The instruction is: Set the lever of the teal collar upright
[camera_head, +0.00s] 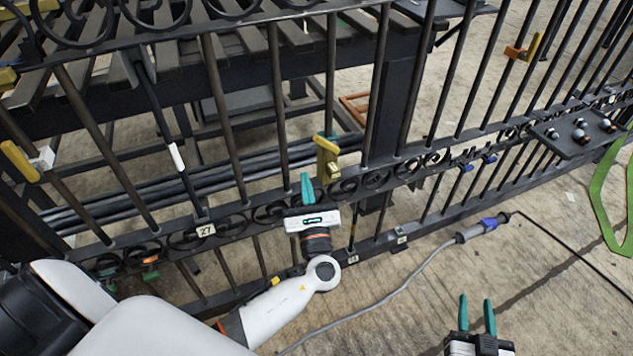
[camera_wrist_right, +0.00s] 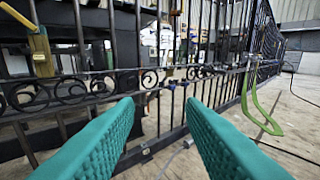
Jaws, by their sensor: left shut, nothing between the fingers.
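What looks like the same lever also shows at the left of the right wrist view (camera_wrist_right: 41,52). My left gripper (camera_head: 307,187) has its teal fingers together with nothing between them, just below and left of the lever; I cannot tell whether they touch it. My right gripper (camera_head: 477,315) is open and empty at the bottom right, away from the gate.
An orange collar (camera_head: 515,52) with a yellow lever is on the gate at upper right. A white collar (camera_head: 43,157) with a yellow lever is at left. A dark shelf (camera_head: 570,135) with knobs and a green strap (camera_head: 605,195) are at right. A grey cable (camera_head: 400,285) lies on the floor.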

